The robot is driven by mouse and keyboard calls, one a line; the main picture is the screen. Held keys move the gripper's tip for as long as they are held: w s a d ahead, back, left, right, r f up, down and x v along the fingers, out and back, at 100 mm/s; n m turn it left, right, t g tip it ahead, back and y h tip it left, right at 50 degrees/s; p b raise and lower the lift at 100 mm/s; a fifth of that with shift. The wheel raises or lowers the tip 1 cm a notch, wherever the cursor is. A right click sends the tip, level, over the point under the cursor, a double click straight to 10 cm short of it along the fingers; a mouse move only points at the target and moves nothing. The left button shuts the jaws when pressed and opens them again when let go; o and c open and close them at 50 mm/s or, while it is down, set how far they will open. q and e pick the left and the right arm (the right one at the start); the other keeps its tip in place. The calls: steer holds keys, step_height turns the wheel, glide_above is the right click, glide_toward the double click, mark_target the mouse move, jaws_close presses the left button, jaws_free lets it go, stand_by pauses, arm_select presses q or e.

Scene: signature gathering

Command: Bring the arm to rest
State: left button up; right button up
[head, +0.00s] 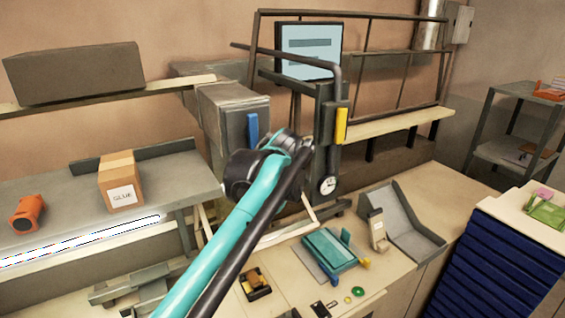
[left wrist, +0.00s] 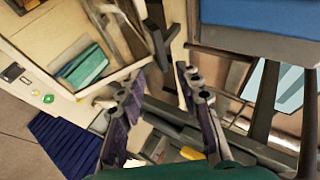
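My teal left arm (head: 222,243) reaches in from the bottom of the head view to a black wrist joint in front of the grey cabinet (head: 232,112) and the upright dial press (head: 325,140). The gripper's fingers cannot be made out there. In the left wrist view my left gripper (left wrist: 162,88) has its two dark fingers spread apart. I see no object held between them; the bench and dark metal parts show beyond. My right gripper is in neither view.
A GLUE box (head: 122,182) and an orange tool (head: 27,214) sit on the left shelf. A teal tray (head: 330,250), a grey angled stand (head: 405,222) and small parts lie on the bench. A blue drawer unit (head: 490,262) stands right.

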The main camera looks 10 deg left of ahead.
arm_select(q)
steer(key=s+a+f+n+g, duration=0.1)
steer(key=s+a+f+n, duration=0.3)
steer(key=s+f, duration=0.45)
steer(key=s+a+f+n+g, duration=0.2)
steer(key=s+a+f+n, duration=0.25)
steer(key=s, duration=0.65)
steer(key=s+a+f+n+g+h, duration=0.15)
steer(key=s+f+n, duration=0.35)
steer(key=s+f, duration=0.95)
step_height(320, 180, down, 29)
steer(key=w+b, duration=0.1)
steer(key=b, duration=2.9)
steer(key=shift+w+d+f, duration=0.15)
steer(key=shift+d+f, duration=0.05)
steer(key=shift+d, duration=0.05)
